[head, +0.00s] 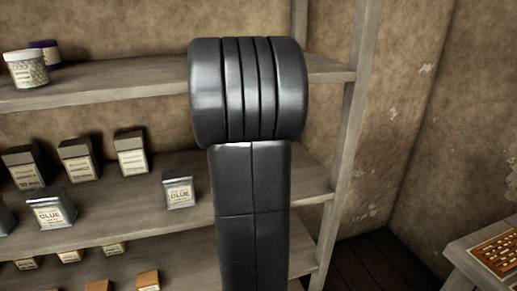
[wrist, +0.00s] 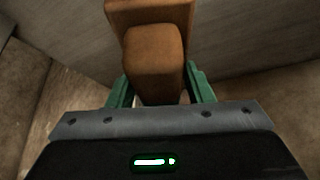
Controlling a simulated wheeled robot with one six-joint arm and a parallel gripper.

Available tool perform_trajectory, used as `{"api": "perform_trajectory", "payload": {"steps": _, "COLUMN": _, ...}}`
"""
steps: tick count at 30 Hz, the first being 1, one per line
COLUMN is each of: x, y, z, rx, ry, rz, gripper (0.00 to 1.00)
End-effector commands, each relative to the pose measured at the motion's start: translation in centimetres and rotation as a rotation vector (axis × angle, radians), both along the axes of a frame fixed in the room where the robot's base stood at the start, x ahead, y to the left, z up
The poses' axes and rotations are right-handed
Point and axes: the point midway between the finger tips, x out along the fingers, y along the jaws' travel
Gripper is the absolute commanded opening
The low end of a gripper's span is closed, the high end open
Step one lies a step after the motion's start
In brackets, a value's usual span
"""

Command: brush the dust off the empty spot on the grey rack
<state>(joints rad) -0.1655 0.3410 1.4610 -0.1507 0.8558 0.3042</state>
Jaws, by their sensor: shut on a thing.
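My gripper (wrist: 158,88) shows in the wrist view, its two green fingers shut on a brown block-like thing (wrist: 153,55) that looks like a wooden brush handle. A wider brown part (wrist: 150,12) shows beyond it at the top edge; no bristles are visible. The grey rack (head: 110,84) fills the left and middle of the head view, with jars, tins and boxes on its shelves. My dark arm stands in front of its right part and hides some of the shelves. I cannot make out dust, and the gripper is not visible in the head view.
A white jar (head: 26,70) stands on the upper shelf. Glue tins (head: 179,193) and dark-topped boxes (head: 131,153) stand on the middle shelf. Orange-topped boxes (head: 148,281) are lower. A table with an orange tray (head: 497,250) is at right. Dark floor (head: 385,262) is open between.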

Motion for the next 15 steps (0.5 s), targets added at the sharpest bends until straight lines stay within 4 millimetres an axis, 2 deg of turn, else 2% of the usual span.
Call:
{"api": "perform_trajectory", "payload": {"steps": 1, "x": 0.4, "y": -0.5, "z": 1.7, "rx": -0.003, "ry": -0.031, "rz": -0.007, "gripper": 0.16}}
{"api": "perform_trajectory", "payload": {"steps": 4, "x": 0.4, "y": -0.6, "z": 1.3, "rx": -0.004, "ry": -0.031, "rz": -0.007, "gripper": 0.16}}
{"api": "perform_trajectory", "payload": {"steps": 8, "x": 0.4, "y": -0.6, "z": 0.3, "rx": -0.002, "ry": -0.032, "rz": -0.008, "gripper": 0.16}}
{"api": "perform_trajectory", "payload": {"steps": 15, "x": 0.3, "y": -0.4, "z": -2.8, "rx": -0.001, "ry": -0.025, "rz": -0.005, "gripper": 0.16}}
